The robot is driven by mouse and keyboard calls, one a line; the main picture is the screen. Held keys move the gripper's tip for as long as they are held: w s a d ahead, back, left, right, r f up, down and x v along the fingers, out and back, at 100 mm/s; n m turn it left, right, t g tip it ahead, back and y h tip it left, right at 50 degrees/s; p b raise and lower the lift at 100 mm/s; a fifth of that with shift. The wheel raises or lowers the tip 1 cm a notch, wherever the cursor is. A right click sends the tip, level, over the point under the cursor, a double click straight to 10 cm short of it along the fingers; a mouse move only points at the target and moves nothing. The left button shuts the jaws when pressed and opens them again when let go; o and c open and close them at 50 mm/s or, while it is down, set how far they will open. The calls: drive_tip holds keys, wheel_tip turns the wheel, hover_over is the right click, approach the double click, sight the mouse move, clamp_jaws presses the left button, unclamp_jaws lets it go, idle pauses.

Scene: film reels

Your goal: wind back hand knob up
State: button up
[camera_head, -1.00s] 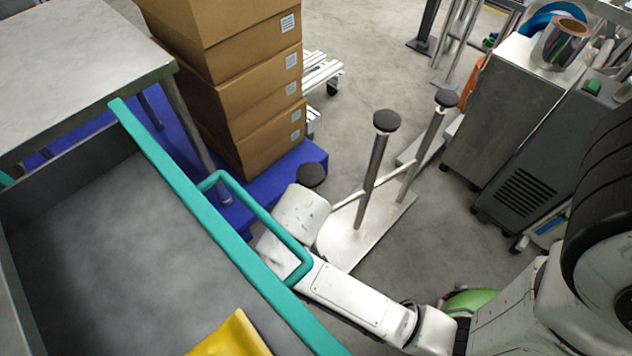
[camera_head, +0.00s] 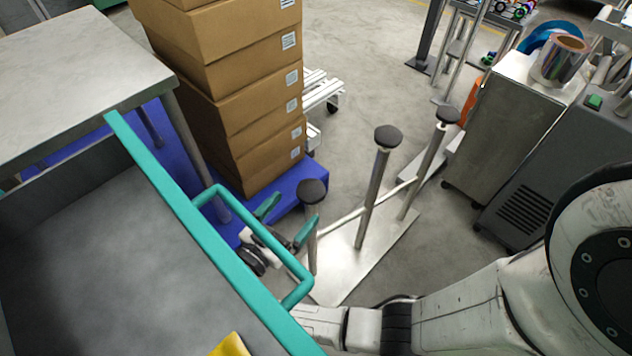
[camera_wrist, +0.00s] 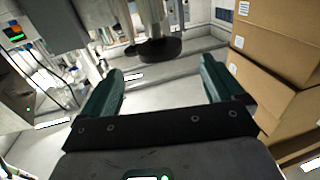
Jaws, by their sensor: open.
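Dark round caps top metal posts on a pale base plate: a near one (camera_head: 312,190), a middle one (camera_head: 388,136) and a far one (camera_head: 447,114). I cannot tell whether any of them is the hand knob. My gripper (camera_head: 287,220) is open, its green fingers showing beyond the teal cart handle, close to the near post. Whether a finger touches that post is unclear. In the wrist view my gripper (camera_wrist: 165,76) is open and empty, and a dark disc (camera_wrist: 153,50) appears beyond the gap between the fingers.
A teal-railed grey cart (camera_head: 165,190) fills the left, its handle (camera_head: 240,225) partly hiding my gripper. Stacked cardboard boxes (camera_head: 235,110) stand on a blue pallet (camera_head: 300,178). A metal cabinet (camera_head: 505,125) is at right.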

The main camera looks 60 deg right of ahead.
sight(316, 183)
drive_tip(key=d, duration=0.6)
drive_tip(key=s+d, duration=0.1)
drive_tip(key=d, duration=0.2)
drive_tip(key=shift+d, duration=0.3)
drive_tip(key=c, duration=1)
drive_tip(key=shift+o, duration=0.2)
drive_tip(key=shift+n+t, duration=0.4)
drive_tip(key=shift+t, duration=0.2)
